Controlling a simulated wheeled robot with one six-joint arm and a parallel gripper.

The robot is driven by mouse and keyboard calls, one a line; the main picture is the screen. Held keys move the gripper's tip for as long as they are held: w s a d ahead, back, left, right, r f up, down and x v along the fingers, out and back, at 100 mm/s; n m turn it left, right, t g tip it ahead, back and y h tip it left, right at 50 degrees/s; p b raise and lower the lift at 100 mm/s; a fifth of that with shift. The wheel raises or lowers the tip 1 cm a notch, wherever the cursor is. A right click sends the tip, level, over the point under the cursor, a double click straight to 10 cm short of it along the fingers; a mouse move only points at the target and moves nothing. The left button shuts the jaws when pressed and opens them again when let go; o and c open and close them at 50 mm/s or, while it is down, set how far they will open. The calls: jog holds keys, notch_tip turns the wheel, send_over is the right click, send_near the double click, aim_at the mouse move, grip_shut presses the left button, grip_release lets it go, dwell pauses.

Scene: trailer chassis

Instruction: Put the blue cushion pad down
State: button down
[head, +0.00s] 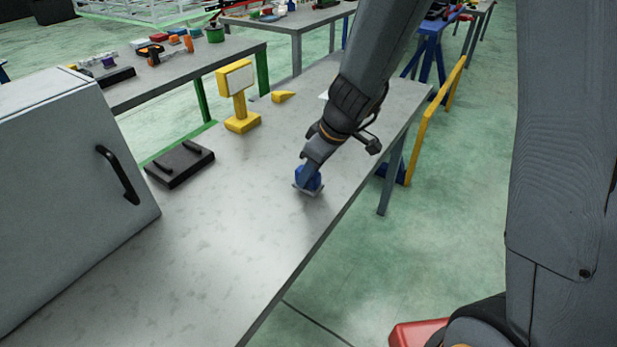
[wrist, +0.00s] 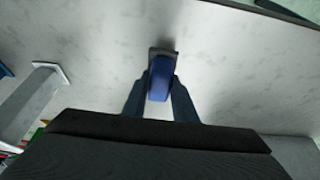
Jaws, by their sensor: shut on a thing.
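The blue cushion pad (head: 309,178) is at the tip of my gripper (head: 306,172), low over the grey table (head: 235,215) near its right edge. In the wrist view the pad (wrist: 160,80) sits between the two fingers of my gripper (wrist: 160,92), which are shut on it. A thin grey plate shows at the pad's lower end. I cannot tell whether the pad touches the table. Part of the pad is hidden by the fingers.
A grey cabinet (head: 60,190) with a black handle stands at the left of the table. A dark block (head: 180,163), a yellow stand (head: 240,100) and a yellow wedge (head: 283,96) lie farther back. The table's front middle is clear.

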jog(key=shift+f, duration=0.55)
jog(key=shift+f+b, duration=0.15)
jog(key=shift+b, duration=0.2)
jog(key=c, duration=1.4)
grip_release()
jog(key=shift+c, duration=0.2)
jog(key=shift+r+p, duration=0.4)
jog(key=v, duration=1.1)
jog(key=s+d+f+m+g+h, duration=0.1)
jog(key=s+d+f+m+h, duration=0.2)
jog(key=s+d+m, duration=0.7)
jog(key=shift+s+d+f+g+h+p, duration=0.35)
jog(key=shift+s+d+f, duration=0.35)
jog(key=shift+s, duration=0.5)
jog(key=shift+a, duration=0.1)
